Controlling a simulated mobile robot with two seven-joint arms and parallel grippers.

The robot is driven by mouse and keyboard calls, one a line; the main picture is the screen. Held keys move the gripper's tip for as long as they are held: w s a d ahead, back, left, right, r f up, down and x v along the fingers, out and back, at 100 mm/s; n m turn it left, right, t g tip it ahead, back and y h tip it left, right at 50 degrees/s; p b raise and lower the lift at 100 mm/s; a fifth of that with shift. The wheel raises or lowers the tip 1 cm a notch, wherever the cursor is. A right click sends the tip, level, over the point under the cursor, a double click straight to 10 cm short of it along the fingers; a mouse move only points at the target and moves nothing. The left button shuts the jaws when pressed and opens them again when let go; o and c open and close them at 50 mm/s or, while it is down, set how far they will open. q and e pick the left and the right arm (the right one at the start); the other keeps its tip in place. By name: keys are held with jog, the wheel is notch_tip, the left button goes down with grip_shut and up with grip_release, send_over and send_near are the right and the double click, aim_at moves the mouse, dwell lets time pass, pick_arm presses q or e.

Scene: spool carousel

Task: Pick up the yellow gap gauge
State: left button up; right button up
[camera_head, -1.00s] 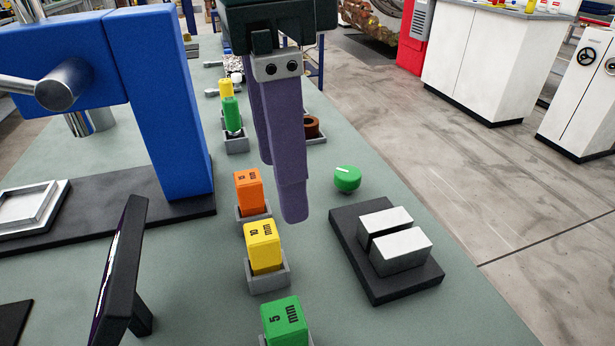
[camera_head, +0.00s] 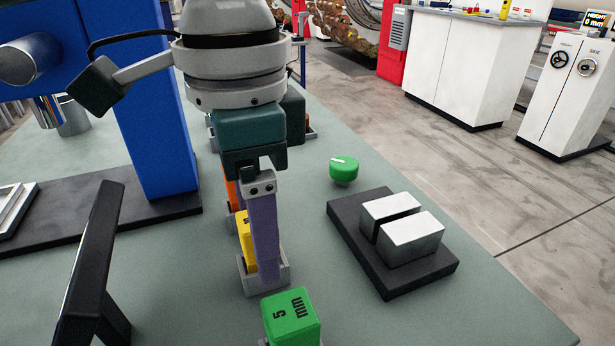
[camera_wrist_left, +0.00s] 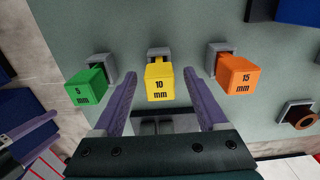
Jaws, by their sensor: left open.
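The yellow gap gauge (camera_head: 246,238), a block marked 10 mm, stands in a small grey holder (camera_head: 279,278) on the bench. In the head view my left gripper (camera_head: 266,280) hides much of it. In the left wrist view the yellow gauge (camera_wrist_left: 161,82) sits between the two purple fingers of my left gripper (camera_wrist_left: 163,78). The fingers are open on either side of it, with gaps to both. The green 5 mm gauge (camera_head: 291,318) stands nearer, and the orange 15 mm gauge (camera_wrist_left: 238,76) stands on the other side.
A dark plate with two metal blocks (camera_head: 403,237) lies to the right, with a green knob (camera_head: 343,170) behind it. A blue press frame (camera_head: 155,130) and a black screen (camera_head: 88,265) stand on the left. The bench between gauges and plate is clear.

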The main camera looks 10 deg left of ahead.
pick_arm(q)
jog(key=shift+c, duration=0.2)
grip_shut()
dwell(0.5)
